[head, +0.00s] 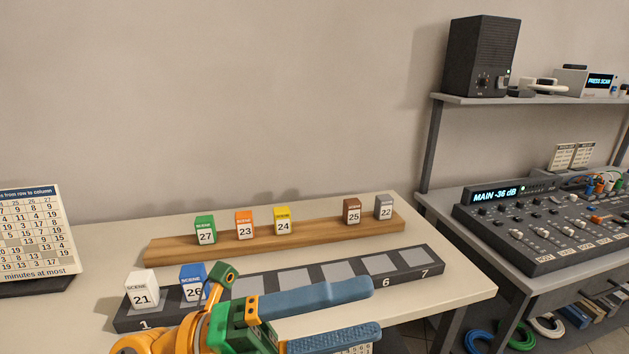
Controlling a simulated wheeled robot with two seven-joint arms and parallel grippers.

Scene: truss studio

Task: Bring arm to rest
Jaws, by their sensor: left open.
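My left gripper (345,317) is at the bottom centre of the head view, in front of the dark slotted strip (411,261). Its two blue fingers are spread apart with nothing between them. The arm hides part of the strip's front. A white block marked 21 (143,290) and a blue block marked 26 (191,282) stand at the strip's left end. My right gripper is not in view.
A wooden rail (330,228) behind the strip holds several numbered blocks, among them green 27 (205,230) and grey 22 (384,208). A number chart (34,233) stands at left. A mixer (548,226) sits on the desk at right.

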